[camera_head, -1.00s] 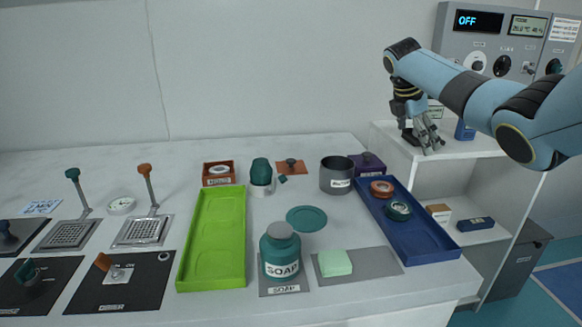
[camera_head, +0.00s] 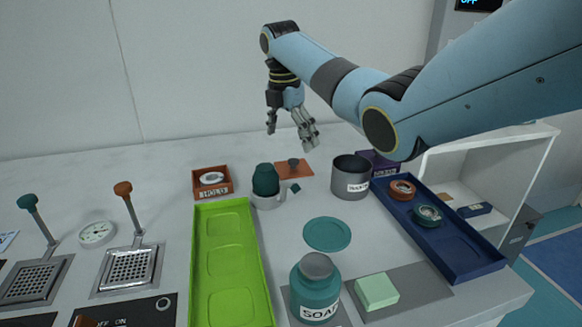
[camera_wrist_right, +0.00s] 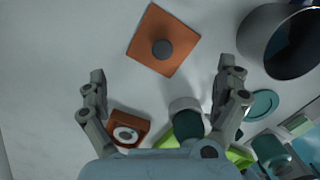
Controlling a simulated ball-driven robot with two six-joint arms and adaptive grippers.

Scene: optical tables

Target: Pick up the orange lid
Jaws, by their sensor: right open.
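The orange lid (camera_head: 294,169) is a flat square plate with a dark round knob, lying on the table behind the green-topped cup. In the right wrist view the lid (camera_wrist_right: 174,58) lies flat, beyond the fingertips and roughly midway between them. My right gripper (camera_head: 292,138) is open and empty, above the table behind and around the lid's side; the wrist view shows its two fingers (camera_wrist_right: 164,78) spread wide. My left gripper is not in view.
A grey pot (camera_head: 350,180) stands right of the lid. A green-topped cup (camera_head: 265,186) and an orange box (camera_head: 212,182) stand to its left. A green tray (camera_head: 228,205), blue tray (camera_head: 452,252) and soap bottle (camera_head: 316,290) are nearer.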

